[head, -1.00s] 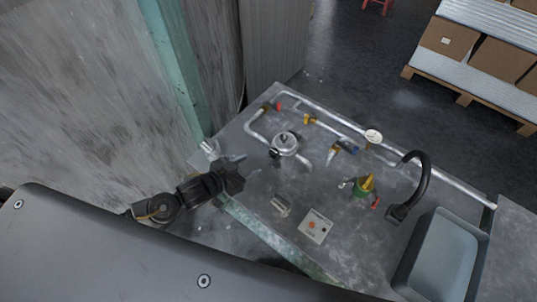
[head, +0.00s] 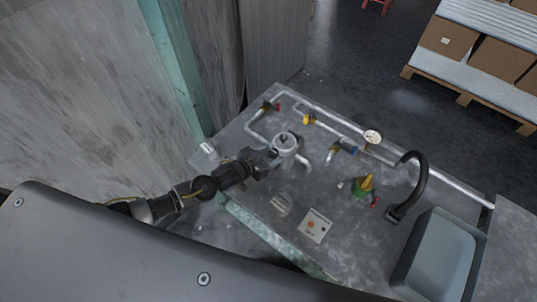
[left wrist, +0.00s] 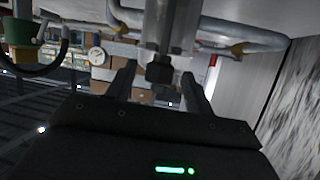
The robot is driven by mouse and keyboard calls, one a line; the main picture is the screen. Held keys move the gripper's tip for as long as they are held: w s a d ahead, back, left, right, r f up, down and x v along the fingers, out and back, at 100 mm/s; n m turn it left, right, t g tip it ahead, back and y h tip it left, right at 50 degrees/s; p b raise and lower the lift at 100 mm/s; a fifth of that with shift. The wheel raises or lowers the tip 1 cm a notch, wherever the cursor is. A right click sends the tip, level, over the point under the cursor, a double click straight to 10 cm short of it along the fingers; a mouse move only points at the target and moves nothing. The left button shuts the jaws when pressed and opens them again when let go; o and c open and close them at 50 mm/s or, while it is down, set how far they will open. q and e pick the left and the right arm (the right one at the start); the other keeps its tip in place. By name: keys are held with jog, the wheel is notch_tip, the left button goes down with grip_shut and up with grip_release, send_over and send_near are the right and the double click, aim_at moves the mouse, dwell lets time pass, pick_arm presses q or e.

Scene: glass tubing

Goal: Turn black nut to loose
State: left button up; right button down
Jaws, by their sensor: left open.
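The black nut (left wrist: 159,72) sits on the end of a metal fitting in the left wrist view, between my two open fingers, with a gap on each side. In the head view a round metal vessel (head: 285,143) stands on the grey table, and my left gripper (head: 271,155) is at its left side. The gripper hides the nut there. My left gripper is open, and it also shows in the left wrist view (left wrist: 158,82). My right gripper is not in view.
Metal pipes (head: 330,122) with coloured valves run along the table's back. A pressure gauge (head: 372,136), a green and yellow valve (head: 363,187), a black curved tap (head: 424,172) and a grey sink (head: 438,255) stand to the right. A switch plate (head: 314,226) lies in front.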

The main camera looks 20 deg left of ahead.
pick_arm(q)
jog(key=shift+c, duration=0.2)
jog(key=c, duration=0.9)
jog(key=shift+c, duration=0.2)
jog(key=shift+s+d+n+t+y+p, duration=0.1)
jog(key=shift+d+n+t+y+p, duration=0.2)
jog(key=shift+n+t+y+p, duration=0.5)
jog(key=n+y, duration=0.3)
jog(key=shift+d, duration=0.2)
jog(key=shift+d+n+y+p, duration=0.1)
jog(key=shift+n+y+p, duration=0.3)
jog(key=shift+y, duration=0.5)
jog(key=shift+n, duration=0.3)
